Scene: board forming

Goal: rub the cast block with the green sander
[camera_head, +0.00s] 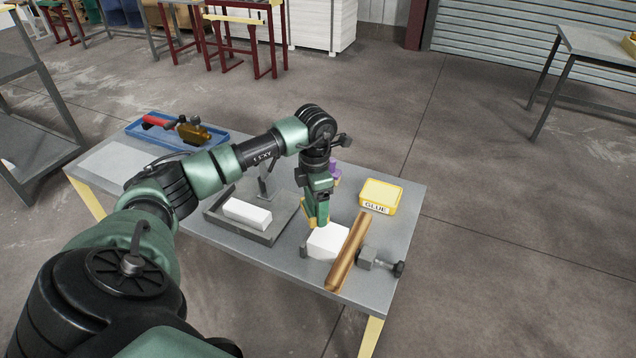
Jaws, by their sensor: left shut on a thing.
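My left gripper (318,196) is shut on the green sander (320,209), which has yellow parts and is partly hidden by the gripper. It is held just above or at a white block (326,242), which looks like the cast block and lies near the table's right end, beside a brown roller. I cannot tell whether the sander touches the block. A second white block (247,214) lies in a dark grey tray (271,236) to the left. My right gripper is not in view.
The brown roller (348,252) leans or lies by the block, with a grey clamp (380,261) at its right. A yellow glue box (381,194) stands behind. A purple thing (335,172) is partly hidden. A blue tray (176,132) holds tools at the back left. The table's front left is bare.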

